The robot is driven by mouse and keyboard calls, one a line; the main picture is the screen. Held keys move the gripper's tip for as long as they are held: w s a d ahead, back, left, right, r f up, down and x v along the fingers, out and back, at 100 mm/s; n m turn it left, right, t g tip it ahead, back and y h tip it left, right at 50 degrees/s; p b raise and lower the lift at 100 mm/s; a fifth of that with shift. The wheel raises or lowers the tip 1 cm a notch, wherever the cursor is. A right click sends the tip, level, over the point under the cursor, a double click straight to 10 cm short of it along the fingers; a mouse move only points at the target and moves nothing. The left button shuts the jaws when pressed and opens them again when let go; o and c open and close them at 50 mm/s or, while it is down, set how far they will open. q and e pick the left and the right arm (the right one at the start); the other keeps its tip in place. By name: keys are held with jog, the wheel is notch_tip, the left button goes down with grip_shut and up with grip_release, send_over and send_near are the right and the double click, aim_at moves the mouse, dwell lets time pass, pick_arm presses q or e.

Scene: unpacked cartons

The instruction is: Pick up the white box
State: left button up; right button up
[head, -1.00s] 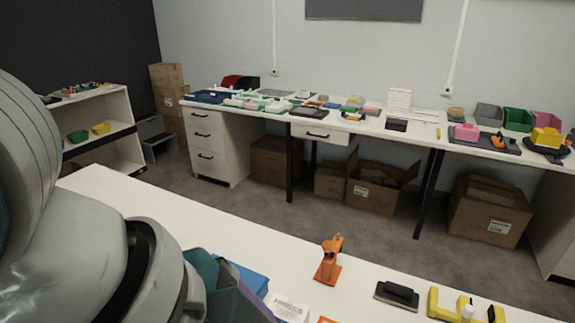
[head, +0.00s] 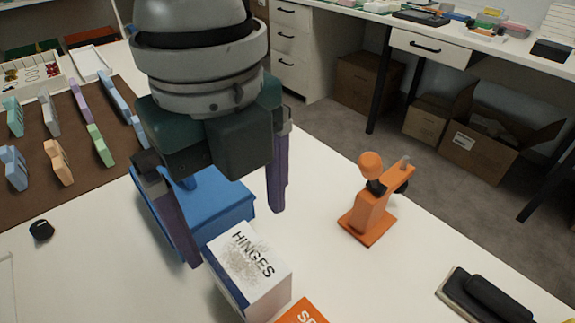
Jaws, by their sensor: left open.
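The white box (head: 250,266) has "HINGES" printed on its top and stands on the white table near the bottom middle. A blue box (head: 213,198) is right behind it, and an orange box (head: 302,312) is in front, cut off by the picture's lower edge. My left gripper (head: 236,235) points down, with its two purple fingers spread wide and nothing held between them. The fingers straddle the blue box in the picture, and their tips end near the far end of the white box. I cannot tell how high they are. My right gripper is not in view.
An orange tool on a stand (head: 370,208) is to the right, with a black stapler-like item (head: 485,297) further right. A brown mat (head: 85,165) with several coloured pieces lies at left. A small black object (head: 41,230) is in front of it.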

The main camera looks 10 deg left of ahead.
aim_at(244, 260)
pick_arm(q)
jog(key=f, duration=0.3)
jog(key=f+b, duration=0.1)
jog(key=f, duration=0.5)
jog(key=shift+s+d+b, duration=0.1)
jog(key=shift+s+b, duration=0.2)
jog(key=shift+b, duration=0.1)
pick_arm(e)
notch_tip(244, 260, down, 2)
pick_arm(q)
jog(key=shift+r, duration=0.1)
jog(key=c, duration=1.4)
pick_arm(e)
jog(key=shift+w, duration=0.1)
pick_arm(q)
notch_tip(244, 260, up, 20)
jog(key=p, duration=0.4)
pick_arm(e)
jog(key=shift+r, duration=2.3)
